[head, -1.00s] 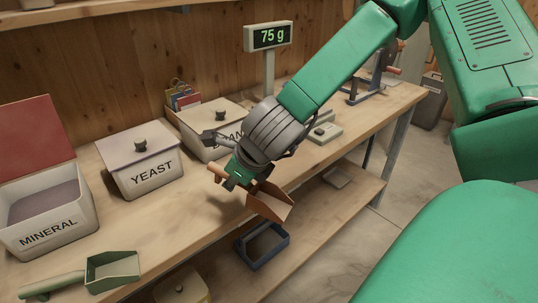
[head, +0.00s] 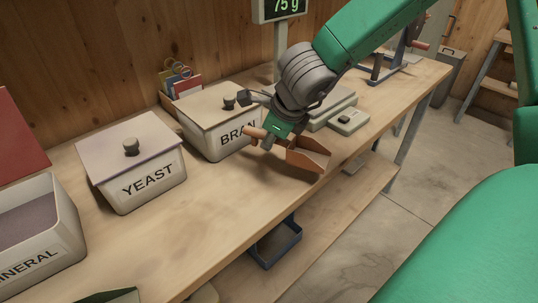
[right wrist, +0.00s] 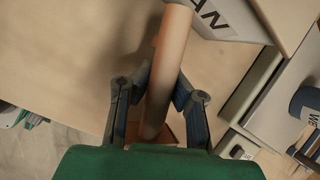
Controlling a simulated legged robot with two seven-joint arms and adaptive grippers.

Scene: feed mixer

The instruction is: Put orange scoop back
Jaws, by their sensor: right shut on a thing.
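The orange scoop (head: 309,153) is in my right gripper (head: 268,139), held by its handle just in front of the BRAN bin in the head view. The handle sticks out to the left of the fingers and the pan to the right. In the right wrist view the orange handle (right wrist: 167,70) runs between the two fingers of my right gripper (right wrist: 158,92). The scoop appears at or a little above the bench top; I cannot tell whether it touches. My left gripper is not in view.
The lidded BRAN bin (head: 215,140) stands right behind the scoop. The lidded YEAST bin (head: 150,180) and open MINERAL bin (head: 60,245) stand to the left. A scale (head: 335,110) is behind right. A green scoop (head: 110,296) shows at the bottom edge. A blue tray (head: 272,255) is on the lower shelf.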

